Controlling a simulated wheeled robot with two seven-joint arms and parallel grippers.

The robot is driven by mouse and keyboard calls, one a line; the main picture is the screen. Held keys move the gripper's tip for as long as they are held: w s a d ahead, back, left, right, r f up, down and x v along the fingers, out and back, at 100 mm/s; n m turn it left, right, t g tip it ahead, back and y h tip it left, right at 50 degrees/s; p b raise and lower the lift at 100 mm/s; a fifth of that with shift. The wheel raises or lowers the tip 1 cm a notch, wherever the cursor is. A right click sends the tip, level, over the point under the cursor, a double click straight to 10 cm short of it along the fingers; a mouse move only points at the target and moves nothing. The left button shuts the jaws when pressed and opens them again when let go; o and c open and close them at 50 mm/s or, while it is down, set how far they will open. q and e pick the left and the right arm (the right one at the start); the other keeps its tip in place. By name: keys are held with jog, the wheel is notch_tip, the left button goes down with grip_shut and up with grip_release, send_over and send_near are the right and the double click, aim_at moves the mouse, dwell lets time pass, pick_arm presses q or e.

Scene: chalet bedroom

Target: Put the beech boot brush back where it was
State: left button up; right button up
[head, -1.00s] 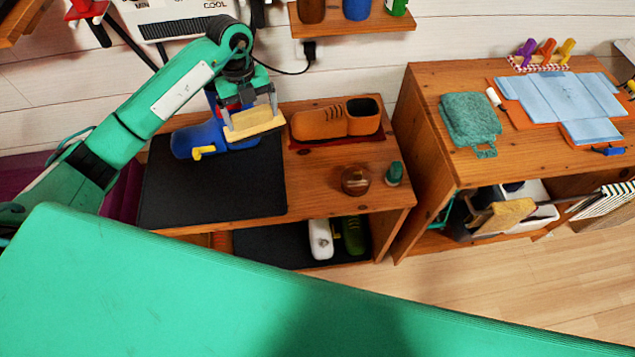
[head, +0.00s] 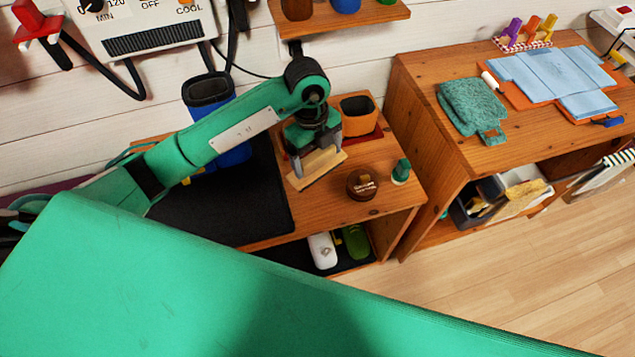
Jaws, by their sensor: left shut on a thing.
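My left gripper (head: 313,158) is shut on the beech boot brush (head: 324,173), a pale wooden block. It holds the brush at a slant over the right part of the wooden bench top (head: 300,210), just left of a round brown tin (head: 362,183). I cannot tell whether the brush touches the bench. The blue boot (head: 236,155) stands upright on the black mat (head: 235,215), partly hidden behind my left arm. My right gripper is not in view.
A small green-topped item (head: 401,171) stands right of the tin. White (head: 322,250) and green (head: 355,241) shoes sit on the lower shelf. A second wooden table (head: 425,90) to the right carries a teal cloth (head: 471,108) and folded blue cloth (head: 555,80).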

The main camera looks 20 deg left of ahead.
pick_arm(q)
notch_tip(320, 180, down, 12)
jog(key=shift+f, duration=0.1)
dwell(0.4)
jog(key=o, duration=0.7)
jog(key=shift+f, duration=0.1)
jog(key=shift+r+p, duration=0.25)
jog(key=shift+p, duration=0.05)
jog(key=r, duration=0.3)
jog(key=a+r, duration=0.1)
jog(key=r, duration=0.3)
jog(key=w+r+b, duration=0.1)
jog(key=r, duration=0.2)
jog(key=shift+a+r, duration=0.15)
jog(key=shift+a, duration=0.1)
jog(key=shift+r, duration=0.7)
